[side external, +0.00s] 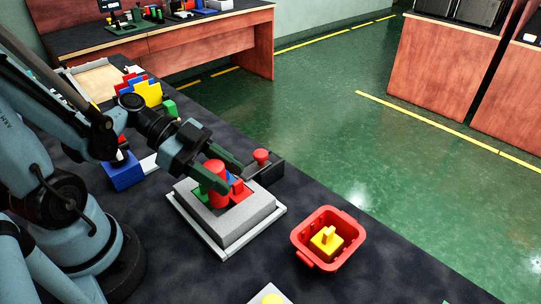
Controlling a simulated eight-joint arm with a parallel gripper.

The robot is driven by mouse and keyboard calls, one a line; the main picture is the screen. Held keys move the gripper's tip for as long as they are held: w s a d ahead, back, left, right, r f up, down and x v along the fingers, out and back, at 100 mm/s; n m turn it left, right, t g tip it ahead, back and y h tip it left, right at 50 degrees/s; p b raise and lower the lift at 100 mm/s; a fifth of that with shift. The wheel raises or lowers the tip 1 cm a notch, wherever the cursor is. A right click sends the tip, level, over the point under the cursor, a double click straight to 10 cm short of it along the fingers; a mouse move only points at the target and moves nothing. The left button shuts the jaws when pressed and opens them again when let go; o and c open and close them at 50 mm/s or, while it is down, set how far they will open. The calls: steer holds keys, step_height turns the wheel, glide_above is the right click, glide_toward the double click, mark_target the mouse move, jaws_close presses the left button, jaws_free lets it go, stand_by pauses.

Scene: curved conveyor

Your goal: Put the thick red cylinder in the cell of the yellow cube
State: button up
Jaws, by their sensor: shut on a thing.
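A thick red cylinder (214,169) stands upright between the two green fingers of my gripper (221,177). The gripper is shut on it, above a grey block (238,218) on a white base. I cannot tell whether the cylinder's bottom touches what is under it. A yellow cube (326,243) with a knob-like top sits inside a red basket (301,257), to the right of the grey block and apart from it.
A blue block (126,177) is at left. A white item with a yellow spot (269,296) is cut off below.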

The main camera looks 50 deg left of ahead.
steer(key=shift+f, duration=0.9)
steer(key=o, duration=1.2)
steer(key=shift+s+a, duration=0.1)
steer(key=v, duration=0.7)
steer(key=shift+a, duration=0.1)
